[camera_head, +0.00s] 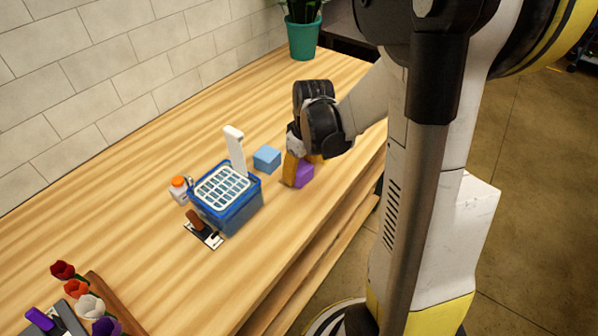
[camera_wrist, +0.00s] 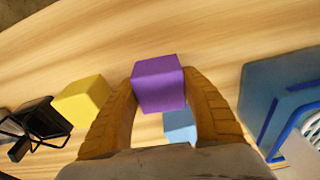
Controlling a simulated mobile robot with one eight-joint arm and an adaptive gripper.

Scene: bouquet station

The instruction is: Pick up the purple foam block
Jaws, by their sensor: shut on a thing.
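The purple foam block (camera_wrist: 158,84) is between the two orange-brown fingers of my gripper (camera_wrist: 160,100) in the wrist view, with a finger against each side. My gripper is shut on it. In the head view the purple block (camera_head: 304,174) shows below my gripper (camera_head: 298,168), close to the wooden table (camera_head: 150,240) near its right edge. One finger shows to its left and part of the block is hidden. I cannot tell whether the block touches the table.
A light blue block (camera_head: 267,158) lies left of my gripper. A yellow block (camera_wrist: 82,101) shows in the wrist view. A blue basket (camera_head: 228,208) with a white upright handle stands further left, beside an orange-capped bottle (camera_head: 180,189). Flowers (camera_head: 88,305) are at the lower left. A potted plant (camera_head: 303,38) stands behind.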

